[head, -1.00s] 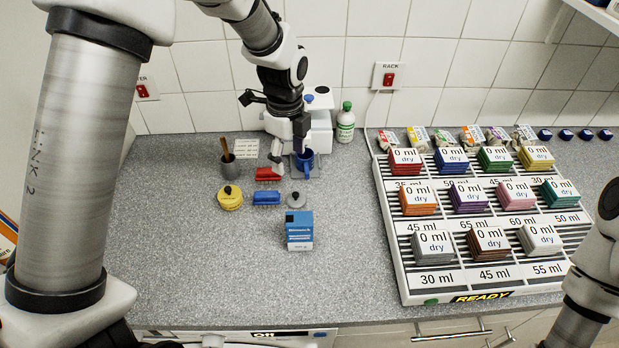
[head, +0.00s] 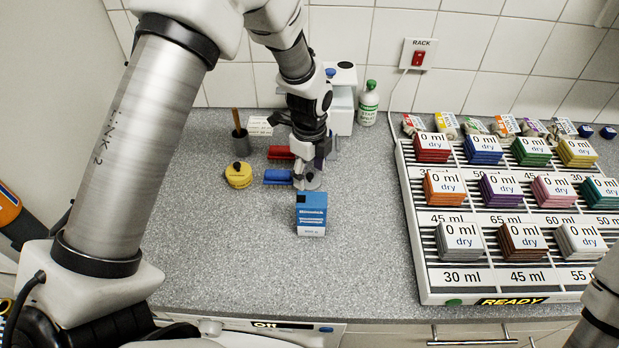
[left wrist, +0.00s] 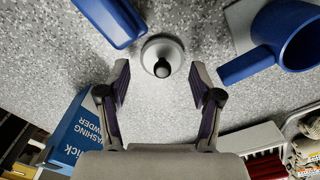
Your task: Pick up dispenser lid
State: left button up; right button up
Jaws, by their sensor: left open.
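The lid is a small round grey disc with a dark knob. In the left wrist view the lid (left wrist: 150,46) lies on the speckled counter, just ahead of and between my fingertips. In the head view the lid (head: 315,184) is mostly hidden behind my left gripper. My left gripper (left wrist: 160,76) is open, its fingers pointing down around the lid's place, with nothing held. In the head view the left gripper (head: 306,178) is behind the washing powder box. My right gripper is out of view; only part of my right arm shows at the lower right.
A blue and white washing powder box (head: 311,218) stands close in front. A blue brush (head: 277,176), a red brush (head: 281,153) and a yellow lidded pot (head: 238,176) are to the left. A blue mug (left wrist: 285,38) is nearby. The rack (head: 425,270) fills the right; the front counter is clear.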

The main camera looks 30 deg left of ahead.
pick_arm(q)
jog(key=shift+f, duration=0.7)
jog(key=shift+w+f, duration=0.2)
jog(key=shift+f, duration=0.1)
jog(key=shift+s+r, duration=0.15)
jog(key=shift+s, duration=0.05)
jog(key=c, duration=0.7)
jog(key=shift+c, duration=0.3)
